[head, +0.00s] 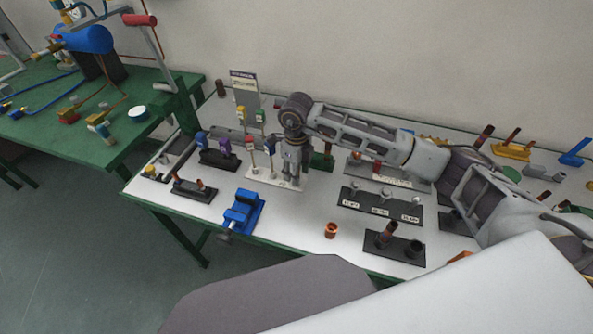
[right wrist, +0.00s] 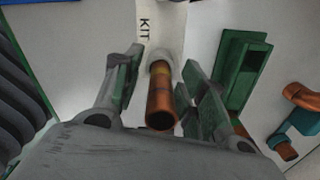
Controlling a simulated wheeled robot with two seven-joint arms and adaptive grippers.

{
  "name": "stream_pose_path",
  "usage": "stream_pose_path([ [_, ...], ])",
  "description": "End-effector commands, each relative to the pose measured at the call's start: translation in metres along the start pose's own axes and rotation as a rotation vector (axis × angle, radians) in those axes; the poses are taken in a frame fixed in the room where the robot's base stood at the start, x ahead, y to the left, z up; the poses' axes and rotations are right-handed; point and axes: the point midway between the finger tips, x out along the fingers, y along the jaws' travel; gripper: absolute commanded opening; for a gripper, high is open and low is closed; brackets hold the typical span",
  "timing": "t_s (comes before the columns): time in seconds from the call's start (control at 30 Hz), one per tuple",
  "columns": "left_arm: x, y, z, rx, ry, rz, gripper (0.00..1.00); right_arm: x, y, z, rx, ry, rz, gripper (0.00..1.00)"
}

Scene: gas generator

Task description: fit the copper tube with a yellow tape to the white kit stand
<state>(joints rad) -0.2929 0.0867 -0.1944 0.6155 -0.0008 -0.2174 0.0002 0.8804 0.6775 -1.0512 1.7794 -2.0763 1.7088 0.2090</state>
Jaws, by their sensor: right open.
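The white kit stand (head: 268,179) is near the left part of the white table in the head view, with coloured tags standing on it. It also shows in the right wrist view (right wrist: 171,28), with "KIT" printed on it. The copper tube (right wrist: 161,98) with a yellow tape band stands at a pale round socket on this stand, its open end toward the camera. My right gripper (head: 293,172) is over the stand's right end. In the right wrist view its open fingers are on either side of the tube, with visible gaps. In the head view the gripper hides the tube.
A blue vise (head: 242,210) stands at the table's front edge. A loose copper fitting (head: 331,230) and a black holder (head: 394,248) are to the right. A green block (right wrist: 240,68) is close to the right finger in the wrist view.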

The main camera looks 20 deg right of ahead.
Motion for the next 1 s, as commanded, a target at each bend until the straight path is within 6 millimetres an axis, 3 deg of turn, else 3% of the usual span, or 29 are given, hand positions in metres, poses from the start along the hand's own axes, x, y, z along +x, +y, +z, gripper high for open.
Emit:
stream_pose_path([
  [0.27, 0.000, -0.001, 0.002, 0.003, -0.003, -0.001, 0.47, -0.008, 0.000, -0.001, 0.000, 0.004, 0.001, 0.41],
  [0.8, 0.000, 0.003, 0.003, 0.003, -0.003, 0.003, 0.47, -0.066, 0.000, 0.000, 0.000, -0.001, -0.001, 0.41],
  [1.0, 0.000, 0.003, 0.003, 0.003, -0.003, 0.004, 0.47, -0.078, 0.000, -0.001, 0.001, -0.002, 0.000, 0.41],
])
